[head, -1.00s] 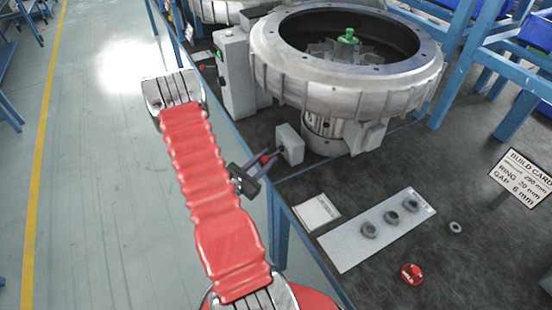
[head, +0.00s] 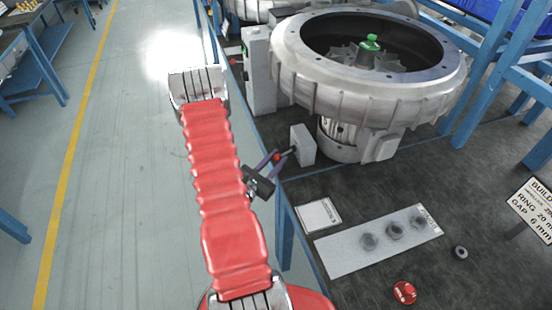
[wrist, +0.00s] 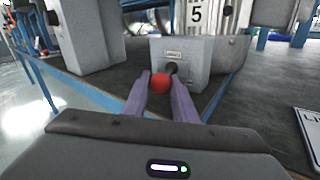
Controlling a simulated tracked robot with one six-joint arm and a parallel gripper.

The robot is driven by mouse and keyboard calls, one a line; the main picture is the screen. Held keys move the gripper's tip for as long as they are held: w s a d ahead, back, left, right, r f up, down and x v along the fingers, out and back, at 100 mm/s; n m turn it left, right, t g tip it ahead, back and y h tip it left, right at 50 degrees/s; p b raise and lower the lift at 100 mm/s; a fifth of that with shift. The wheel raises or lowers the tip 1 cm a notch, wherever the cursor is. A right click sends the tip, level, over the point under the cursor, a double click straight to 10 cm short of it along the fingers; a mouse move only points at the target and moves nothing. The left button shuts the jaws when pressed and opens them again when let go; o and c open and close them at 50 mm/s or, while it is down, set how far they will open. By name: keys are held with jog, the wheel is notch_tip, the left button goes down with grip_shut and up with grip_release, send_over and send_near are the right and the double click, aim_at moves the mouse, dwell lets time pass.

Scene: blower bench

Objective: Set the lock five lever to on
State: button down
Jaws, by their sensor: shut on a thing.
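The lever of lock five has a red ball knob (wrist: 160,84) on a short dark stem. It comes out of the front of a small grey box (wrist: 190,62) with a small label. The box also shows in the head view (head: 303,145), at the bench edge below the big blower. The lever points out toward my gripper. I cannot read on or off marks.
A large grey blower housing (head: 290,65) with a green-topped hub (head: 371,43) stands behind. A taller grey cabinet (head: 262,85) is to its left. A white card (head: 318,215), a plate with rings (head: 350,262) and a red disc (head: 405,292) lie on the bench. Open floor is left.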

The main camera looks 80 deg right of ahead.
jog(key=shift+s+d, duration=0.1)
jog(key=shift+s, duration=0.25)
jog(key=c, duration=1.5)
grip_release()
jog(key=shift+o, duration=0.2)
jog(key=shift+w+a, duration=0.25)
jog(key=shift+a, duration=0.4)
jog(key=v, duration=1.2)
jog(key=shift+a, duration=0.15)
jog(key=shift+w, duration=0.1)
